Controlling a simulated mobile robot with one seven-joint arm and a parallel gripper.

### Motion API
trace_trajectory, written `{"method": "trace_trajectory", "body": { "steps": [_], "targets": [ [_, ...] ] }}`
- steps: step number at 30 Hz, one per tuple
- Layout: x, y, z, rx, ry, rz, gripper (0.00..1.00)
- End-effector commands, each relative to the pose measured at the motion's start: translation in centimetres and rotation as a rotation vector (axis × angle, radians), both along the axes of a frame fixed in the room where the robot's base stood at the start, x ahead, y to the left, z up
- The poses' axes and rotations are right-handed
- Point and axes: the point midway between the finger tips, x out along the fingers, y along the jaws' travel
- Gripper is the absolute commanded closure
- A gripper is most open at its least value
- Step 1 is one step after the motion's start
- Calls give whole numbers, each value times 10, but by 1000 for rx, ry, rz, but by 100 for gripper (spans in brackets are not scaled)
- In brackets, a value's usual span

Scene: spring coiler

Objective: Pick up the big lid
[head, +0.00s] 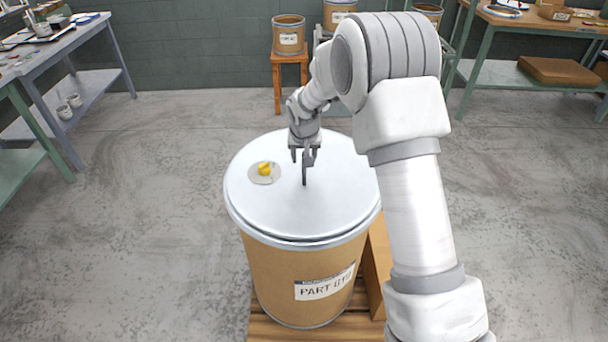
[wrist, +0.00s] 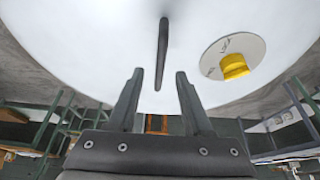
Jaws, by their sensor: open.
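The big lid (head: 255,212) is a round, pale grey disc lying flat on a brown drum (head: 270,275). It fills most of the upper wrist view (wrist: 85,45). A dark, narrow bar-shaped handle (head: 304,176) stands near its middle.
A yellow knob on a round grey plate (head: 264,172) sits on the lid's left part. The drum stands on a wooden pallet (head: 268,328), with a cardboard box (head: 376,265) at its right. Workbenches (head: 50,45) line the left and back right. Floor left of the drum is clear.

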Motion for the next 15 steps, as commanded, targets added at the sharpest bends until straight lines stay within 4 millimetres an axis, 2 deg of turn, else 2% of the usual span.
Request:
{"method": "trace_trajectory", "body": {
  "steps": [3, 6, 15],
  "targets": [
    [6, -1, -20, -2, 4, -1, 50],
    [12, -1, -30, -1, 2, -1, 50],
    [15, 0, -37, 0, 1, 0, 50]
  ]
}}
